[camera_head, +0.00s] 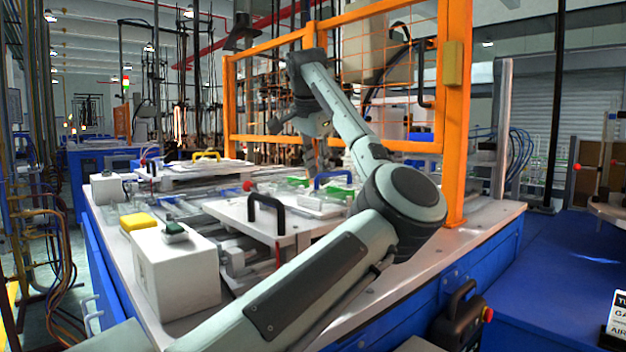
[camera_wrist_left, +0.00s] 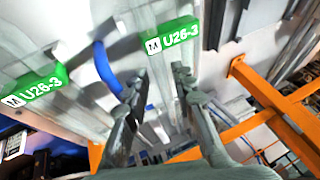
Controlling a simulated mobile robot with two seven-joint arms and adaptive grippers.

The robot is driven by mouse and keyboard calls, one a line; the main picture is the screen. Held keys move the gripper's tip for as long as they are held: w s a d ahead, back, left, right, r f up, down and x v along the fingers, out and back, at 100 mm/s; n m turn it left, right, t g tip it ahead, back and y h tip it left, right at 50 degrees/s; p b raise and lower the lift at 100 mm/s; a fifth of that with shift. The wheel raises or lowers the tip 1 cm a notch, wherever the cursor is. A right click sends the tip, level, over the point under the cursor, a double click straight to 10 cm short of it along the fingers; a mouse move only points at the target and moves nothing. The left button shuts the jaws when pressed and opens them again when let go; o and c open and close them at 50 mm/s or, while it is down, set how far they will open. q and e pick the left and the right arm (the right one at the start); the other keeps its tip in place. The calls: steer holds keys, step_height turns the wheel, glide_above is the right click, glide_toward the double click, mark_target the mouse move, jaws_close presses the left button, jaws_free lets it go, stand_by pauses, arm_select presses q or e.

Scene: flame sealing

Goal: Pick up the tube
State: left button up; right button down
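My left gripper (camera_head: 318,165) points down over the far part of the workbench, beside a blue handle (camera_head: 335,178) and green labels. In the left wrist view its two fingers (camera_wrist_left: 158,76) stand apart, with nothing visibly held between them. A green label (camera_wrist_left: 172,35) reading U26-3 lies just beyond the fingertips. A second U26-3 label (camera_wrist_left: 34,84) is at the left. Pale, clear-looking parts lie around the labels. I cannot make out the tube clearly among them. My right gripper is not in view.
An orange mesh fence (camera_head: 440,100) stands close behind my arm. A black handle (camera_head: 266,214) rises from a white plate near the middle of the bench. A white box with a green button (camera_head: 175,229) stands at the front left, near a yellow block (camera_head: 138,221).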

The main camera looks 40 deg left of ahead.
arm_select(q)
steer(key=shift+w+a+f, duration=0.15)
steer(key=shift+w+f, duration=0.05)
steer(key=shift+f, duration=0.25)
jaws_close()
steer(key=shift+r, duration=0.1)
